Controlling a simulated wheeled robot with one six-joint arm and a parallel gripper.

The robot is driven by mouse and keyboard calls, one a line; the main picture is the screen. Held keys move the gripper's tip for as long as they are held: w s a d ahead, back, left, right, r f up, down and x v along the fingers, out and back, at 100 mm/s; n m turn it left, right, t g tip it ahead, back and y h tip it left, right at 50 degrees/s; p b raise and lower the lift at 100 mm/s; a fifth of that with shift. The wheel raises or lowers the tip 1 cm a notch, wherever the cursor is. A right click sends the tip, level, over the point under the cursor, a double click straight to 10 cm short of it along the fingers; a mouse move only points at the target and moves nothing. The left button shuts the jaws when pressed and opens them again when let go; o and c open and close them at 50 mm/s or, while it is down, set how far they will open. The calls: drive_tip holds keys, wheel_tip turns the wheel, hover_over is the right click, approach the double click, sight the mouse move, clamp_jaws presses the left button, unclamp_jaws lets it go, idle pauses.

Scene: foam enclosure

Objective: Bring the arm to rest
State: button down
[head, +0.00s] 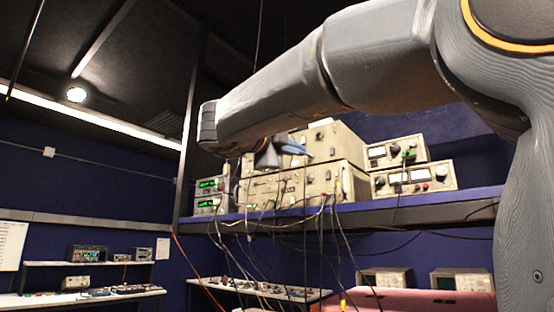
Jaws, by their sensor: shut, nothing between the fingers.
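My arm reaches in from the right side of the head view and stretches left across the upper middle. Its grey links are raised, with the forearm running nearly level and slightly down to the left. My gripper (300,149) shows below the forearm, small and bluish, pointing right. It is shut and empty, in front of the beige instruments as seen from here. The forearm hides part of the gripper's wrist and of the shelf's upper area.
A blue shelf (440,203) carries beige instruments (335,182) and meters (415,178), with cables (322,240) hanging below. A bench (85,298) with small devices stands at the lower left. Oscilloscopes (461,280) sit at the lower right. The upper left is open space.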

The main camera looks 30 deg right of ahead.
idle(0.3)
